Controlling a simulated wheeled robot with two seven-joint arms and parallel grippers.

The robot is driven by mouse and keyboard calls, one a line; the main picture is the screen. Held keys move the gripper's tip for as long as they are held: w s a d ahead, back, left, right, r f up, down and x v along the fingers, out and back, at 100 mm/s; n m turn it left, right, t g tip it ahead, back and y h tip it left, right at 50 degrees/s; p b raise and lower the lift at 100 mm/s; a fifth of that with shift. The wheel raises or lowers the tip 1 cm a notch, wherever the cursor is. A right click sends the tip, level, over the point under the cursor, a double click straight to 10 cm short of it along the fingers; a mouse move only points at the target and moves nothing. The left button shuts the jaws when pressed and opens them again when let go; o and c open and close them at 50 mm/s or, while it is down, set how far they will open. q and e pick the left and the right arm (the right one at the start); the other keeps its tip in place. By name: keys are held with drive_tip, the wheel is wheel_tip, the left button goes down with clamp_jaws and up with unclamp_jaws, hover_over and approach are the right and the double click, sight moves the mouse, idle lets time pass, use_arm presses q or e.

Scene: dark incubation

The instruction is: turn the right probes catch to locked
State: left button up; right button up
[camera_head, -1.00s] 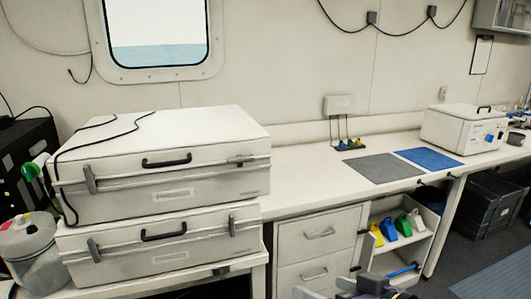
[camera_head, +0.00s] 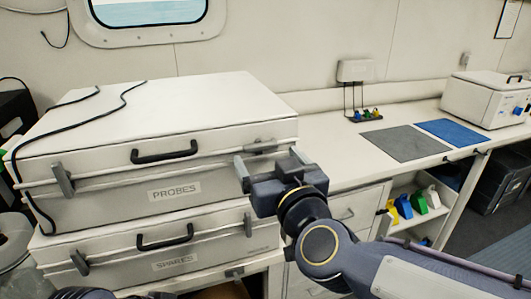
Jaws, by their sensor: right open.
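The upper white case marked PROBES (camera_head: 110,206) sits on top of the lower case marked SPARES (camera_head: 120,263). The right probes catch (camera_head: 262,146) lies nearly level along the lid seam, while the left probes catch (camera_head: 63,179) stands upright across it. My right gripper (camera_head: 270,163) is open and empty in front of the right end of the PROBES case, just below the right catch, and partly covers the area around it. I cannot tell whether a finger touches the catch.
The PROBES case has a black handle (camera_head: 164,152), and a black cable (camera_head: 122,106) runs over its lid. The SPARES case has upright catches. A grey mat (camera_head: 405,144), blue mat (camera_head: 453,132) and white box (camera_head: 487,100) are on the bench to the right.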

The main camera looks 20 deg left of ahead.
sight(262, 150)
drive_tip(key=shift+x, duration=1.8)
drive_tip(key=shift+c, duration=0.2)
drive_tip(key=c, duration=0.9)
